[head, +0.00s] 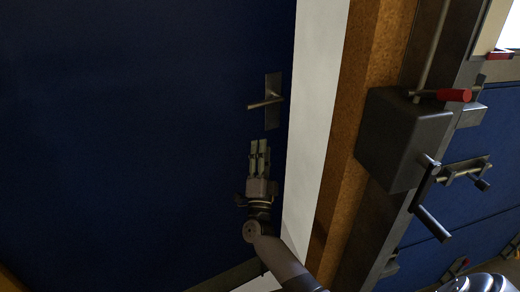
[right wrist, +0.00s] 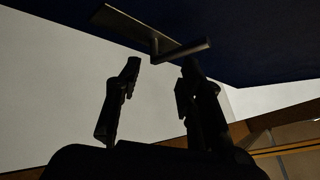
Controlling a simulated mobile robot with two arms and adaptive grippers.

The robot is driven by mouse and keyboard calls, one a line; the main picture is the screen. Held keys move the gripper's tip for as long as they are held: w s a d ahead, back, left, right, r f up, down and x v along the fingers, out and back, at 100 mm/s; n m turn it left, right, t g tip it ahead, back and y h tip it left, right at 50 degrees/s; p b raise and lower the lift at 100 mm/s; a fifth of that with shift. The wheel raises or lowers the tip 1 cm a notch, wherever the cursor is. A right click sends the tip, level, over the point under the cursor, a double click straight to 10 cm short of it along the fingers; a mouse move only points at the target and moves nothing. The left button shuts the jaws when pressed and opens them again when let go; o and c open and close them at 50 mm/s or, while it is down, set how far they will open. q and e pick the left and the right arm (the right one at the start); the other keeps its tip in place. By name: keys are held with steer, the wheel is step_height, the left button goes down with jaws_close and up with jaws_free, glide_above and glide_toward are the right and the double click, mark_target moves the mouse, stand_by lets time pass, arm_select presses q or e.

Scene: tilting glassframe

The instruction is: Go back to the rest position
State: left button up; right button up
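My right gripper (head: 259,146) is in front of the dark blue door panel (head: 130,120), with its fingers pointing up, just below the metal door handle (head: 265,103) in the head view. In the right wrist view its two fingers (right wrist: 160,78) stand apart with nothing between them. The handle (right wrist: 180,48) shows there beyond the fingertips, and I see no clear contact with it. My left gripper is not in view.
A white strip (head: 315,100) and a brown post (head: 367,90) run along the panel's right side. Right of them are a dark grey box (head: 400,140), a metal crank (head: 430,205) and a red grip (head: 454,95). The panel's left part is clear.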

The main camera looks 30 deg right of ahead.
steer(key=s+a+f+n+g+y, duration=0.1)
steer(key=a+f+n+y, duration=0.4)
steer(key=f, duration=0.6)
steer(key=a+f+n+y, duration=0.2)
steer(key=f+n+y, duration=0.35)
steer(key=f, duration=0.55)
steer(key=s+a+f+n+g+y, duration=0.25)
steer(key=s+f, duration=0.45)
steer(key=f, duration=0.4)
steer(key=s+a+f+n+g+y, duration=0.1)
steer(key=s+a+f+n+g, duration=0.4)
steer(key=f, duration=0.6)
steer(key=s+f+n+g+y+p, duration=0.1)
steer(key=s+f+g, duration=0.2)
steer(key=s+f, duration=0.6)
steer(key=s+f+n+g, duration=0.1)
steer(key=s+f+g, duration=0.3)
steer(key=s, duration=0.9)
steer(key=s+f+n+g, duration=0.1)
steer(key=s+f, duration=0.2)
steer(key=s, duration=0.6)
steer(key=s+f+n+g, duration=0.2)
steer(key=s+f, duration=0.1)
steer(key=s, duration=0.7)
steer(key=shift+s+d+h, duration=0.3)
steer(key=shift+g, duration=0.25)
